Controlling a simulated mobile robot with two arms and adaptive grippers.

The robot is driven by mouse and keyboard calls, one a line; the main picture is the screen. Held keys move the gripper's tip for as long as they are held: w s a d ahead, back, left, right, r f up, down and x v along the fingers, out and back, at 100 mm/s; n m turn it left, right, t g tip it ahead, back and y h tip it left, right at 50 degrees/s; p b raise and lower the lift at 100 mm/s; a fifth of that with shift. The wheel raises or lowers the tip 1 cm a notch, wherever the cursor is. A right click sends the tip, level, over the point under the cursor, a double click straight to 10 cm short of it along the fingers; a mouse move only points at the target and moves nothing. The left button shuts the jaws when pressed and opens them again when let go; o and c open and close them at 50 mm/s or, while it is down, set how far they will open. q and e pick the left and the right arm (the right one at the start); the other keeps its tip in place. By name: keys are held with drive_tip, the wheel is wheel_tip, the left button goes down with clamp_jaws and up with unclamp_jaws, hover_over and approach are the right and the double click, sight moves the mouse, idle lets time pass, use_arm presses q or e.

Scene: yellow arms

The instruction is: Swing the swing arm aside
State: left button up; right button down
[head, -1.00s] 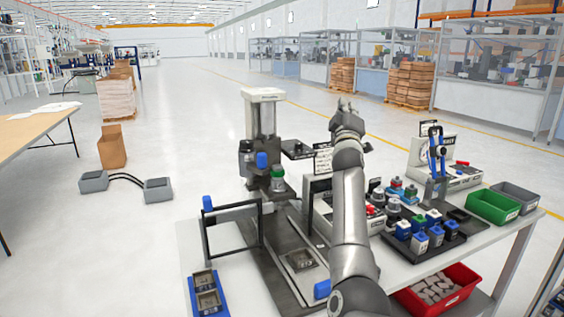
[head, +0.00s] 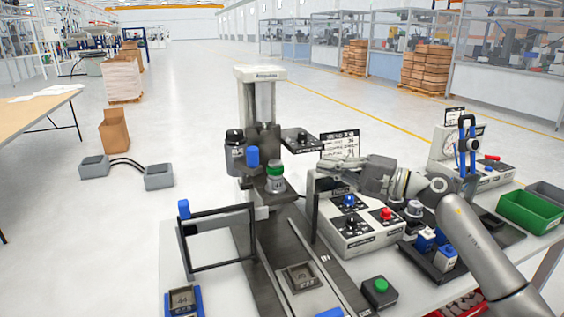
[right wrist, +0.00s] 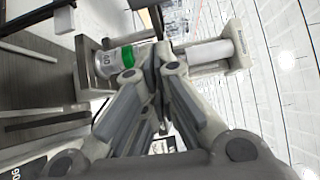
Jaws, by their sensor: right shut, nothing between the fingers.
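A black rectangular frame (head: 215,238) with a blue upright grip (head: 183,209) stands at the left of the fixture in the head view; I take it to be the swing arm. It reaches left from beside the press column and spans the area in front of it. My right gripper (head: 328,181) is shut and empty, pointing left above the control box, to the right of the press and apart from the frame. In the right wrist view its fingers (right wrist: 150,62) come together near the press's green-banded cylinder (right wrist: 112,58). My left gripper is not in view.
The press (head: 262,110) stands behind the fixture rails. The control box (head: 352,228) with coloured knobs is under my right arm. A green-button box (head: 379,291) sits at the front. A green bin (head: 530,213) is at the right.

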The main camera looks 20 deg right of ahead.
drive_tip(key=w+a+p, duration=0.5)
drive_tip(key=a+p, duration=0.3)
drive_tip(key=a, duration=0.2)
drive_tip(key=shift+a+f, duration=0.15)
drive_tip(key=shift+a, duration=0.2)
drive_tip(key=shift+s, duration=0.1)
